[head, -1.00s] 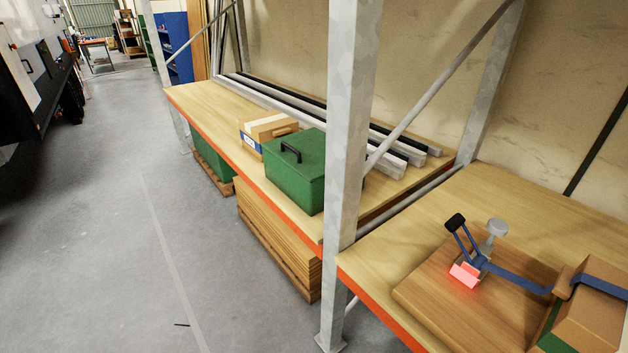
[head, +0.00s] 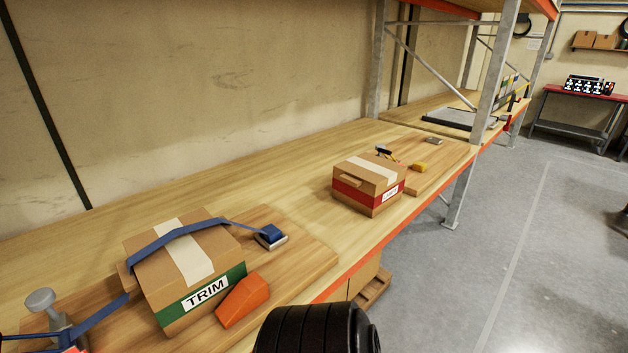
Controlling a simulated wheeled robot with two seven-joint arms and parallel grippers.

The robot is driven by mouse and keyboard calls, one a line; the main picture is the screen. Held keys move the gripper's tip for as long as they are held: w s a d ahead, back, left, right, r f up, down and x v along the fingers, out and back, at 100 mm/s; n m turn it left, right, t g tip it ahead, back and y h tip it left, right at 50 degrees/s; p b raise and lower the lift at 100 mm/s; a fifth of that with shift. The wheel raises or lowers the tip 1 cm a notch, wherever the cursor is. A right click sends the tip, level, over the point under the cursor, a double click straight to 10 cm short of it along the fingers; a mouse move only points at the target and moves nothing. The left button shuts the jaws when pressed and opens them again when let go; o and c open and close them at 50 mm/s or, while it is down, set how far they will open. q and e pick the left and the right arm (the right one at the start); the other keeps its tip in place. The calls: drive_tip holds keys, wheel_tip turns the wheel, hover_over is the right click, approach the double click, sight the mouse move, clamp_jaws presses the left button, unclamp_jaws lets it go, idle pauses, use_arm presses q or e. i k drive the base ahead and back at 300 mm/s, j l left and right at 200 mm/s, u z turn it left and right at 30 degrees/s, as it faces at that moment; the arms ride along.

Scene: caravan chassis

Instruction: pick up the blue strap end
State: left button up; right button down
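A blue strap (head: 178,236) runs over a cardboard box marked TRIM (head: 206,262). On the right it slopes down to a blue piece on a grey metal plate (head: 271,237) on the wooden board. On the left the strap runs down to a grey-knobbed metal fitting (head: 48,310) at the picture's lower left edge, where a red part is cut off by the frame. I cannot tell which end of the strap is loose. Neither gripper is in view; a black ribbed part, likely of my arm, shows at the bottom middle.
An orange wedge (head: 243,300) lies against the box's front. A second box with a red band (head: 370,185) stands farther right, with a yellow piece (head: 420,168) beyond it. The bench (head: 300,190) is clear between the boxes. A grey upright (head: 492,75) stands at the right.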

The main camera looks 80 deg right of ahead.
sight(273, 234)
drive_tip(key=l+z, duration=0.15)
drive_tip(key=z, duration=2.15)
drive_tip(key=l+u, duration=0.15)
drive_tip(key=l, duration=0.2)
